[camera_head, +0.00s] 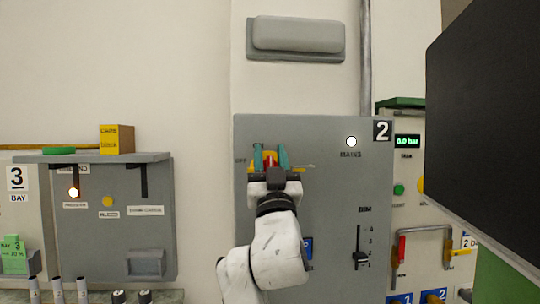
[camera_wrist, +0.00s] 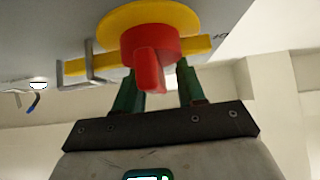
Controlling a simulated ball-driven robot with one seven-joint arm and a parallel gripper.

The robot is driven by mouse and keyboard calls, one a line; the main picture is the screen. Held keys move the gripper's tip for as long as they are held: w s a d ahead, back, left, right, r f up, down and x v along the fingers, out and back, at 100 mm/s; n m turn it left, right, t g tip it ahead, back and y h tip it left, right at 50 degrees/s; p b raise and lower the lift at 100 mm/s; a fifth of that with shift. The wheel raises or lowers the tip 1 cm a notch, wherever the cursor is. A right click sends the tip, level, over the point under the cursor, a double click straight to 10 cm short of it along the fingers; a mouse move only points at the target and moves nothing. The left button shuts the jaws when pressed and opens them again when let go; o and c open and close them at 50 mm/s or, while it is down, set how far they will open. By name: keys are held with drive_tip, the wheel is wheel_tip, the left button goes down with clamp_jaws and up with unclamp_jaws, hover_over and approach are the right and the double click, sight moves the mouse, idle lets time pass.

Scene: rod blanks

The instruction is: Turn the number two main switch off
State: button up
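The main switch (camera_head: 270,160) is on the grey panel marked 2 (camera_head: 330,215), mostly hidden behind my gripper (camera_head: 270,154) in the head view. In the wrist view it is a red knob (camera_wrist: 150,66) with a raised grip, on a yellow disc (camera_wrist: 148,17) with a yellow bar across it. My gripper (camera_wrist: 161,78) is open, its two green fingers apart, one on each side of the red grip. Gaps show beside the grip; I cannot tell whether either finger touches the knob. "OFF" is lettered left of the switch. The mains lamp (camera_head: 351,141) glows white.
A dim slider (camera_head: 361,258) sits low on panel 2. A dark screen (camera_head: 485,125) fills the right side of the head view. A metal bracket (camera_wrist: 92,67) stands beside the knob. Bay 3's grey box (camera_head: 112,215) with a shelf is at left.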

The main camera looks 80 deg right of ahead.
clamp_jaws()
idle(0.3)
idle(0.3)
